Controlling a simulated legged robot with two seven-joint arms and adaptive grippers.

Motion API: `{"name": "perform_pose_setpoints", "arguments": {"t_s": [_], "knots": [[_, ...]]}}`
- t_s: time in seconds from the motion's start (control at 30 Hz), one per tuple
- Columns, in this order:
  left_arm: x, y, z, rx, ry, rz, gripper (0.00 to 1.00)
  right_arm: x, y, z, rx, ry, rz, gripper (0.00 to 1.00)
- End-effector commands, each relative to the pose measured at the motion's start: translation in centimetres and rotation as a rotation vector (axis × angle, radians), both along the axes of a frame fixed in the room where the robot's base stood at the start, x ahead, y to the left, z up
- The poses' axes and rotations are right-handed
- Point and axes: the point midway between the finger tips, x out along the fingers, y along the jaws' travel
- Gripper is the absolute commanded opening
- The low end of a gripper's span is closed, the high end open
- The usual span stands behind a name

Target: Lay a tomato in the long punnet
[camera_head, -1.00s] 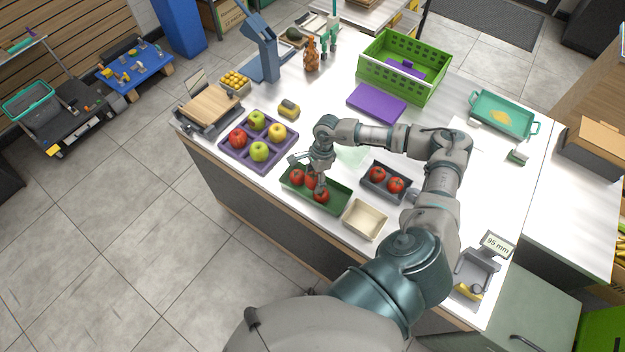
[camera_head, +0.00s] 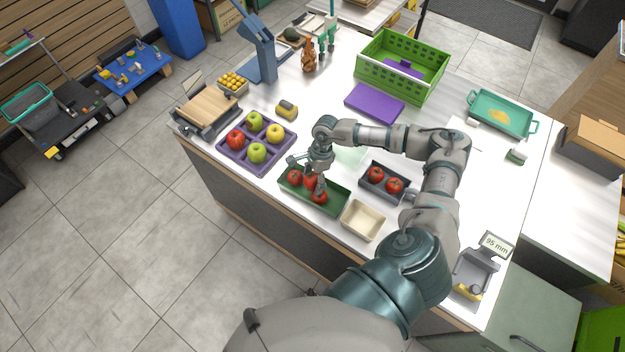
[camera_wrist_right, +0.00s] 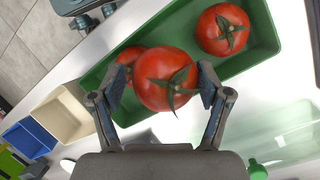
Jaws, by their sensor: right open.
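The long green punnet (camera_head: 333,207) lies near the counter's front edge and holds three red tomatoes. The middle tomato (camera_wrist_right: 166,82) sits between the fingers of my right gripper (camera_wrist_right: 163,88), which is open with one finger on each side. Whether the fingers touch it I cannot tell. Another tomato (camera_wrist_right: 222,28) is at one end of the punnet, and one more is partly hidden behind the middle one. In the head view my right gripper (camera_head: 313,178) is low over the punnet. Two other tomatoes (camera_head: 377,173) sit in a dark grey tray (camera_head: 367,187). My left gripper is not in view.
A cream tray (camera_head: 364,221) stands right of the punnet. A purple tray (camera_head: 264,165) of apples stands to its left. A green crate (camera_head: 375,72), a purple slab (camera_head: 374,103) and a teal tray (camera_head: 503,127) are farther back.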

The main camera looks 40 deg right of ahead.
Motion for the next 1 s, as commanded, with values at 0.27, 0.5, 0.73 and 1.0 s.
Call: {"name": "perform_pose_setpoints", "arguments": {"t_s": [0.27,0.5,0.73,1.0], "knots": [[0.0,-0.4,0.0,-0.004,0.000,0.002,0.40,0.0,0.0,0.0,0.000,0.000,-0.001,0.76],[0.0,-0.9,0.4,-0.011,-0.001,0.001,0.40,0.1,0.1,0.9,-0.002,0.000,-0.001,0.76],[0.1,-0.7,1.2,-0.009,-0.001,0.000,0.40,0.1,-0.5,2.4,-0.003,0.000,0.000,0.76],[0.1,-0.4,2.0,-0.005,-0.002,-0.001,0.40,0.3,-1.1,4.0,0.000,0.001,-0.002,0.76]]}}
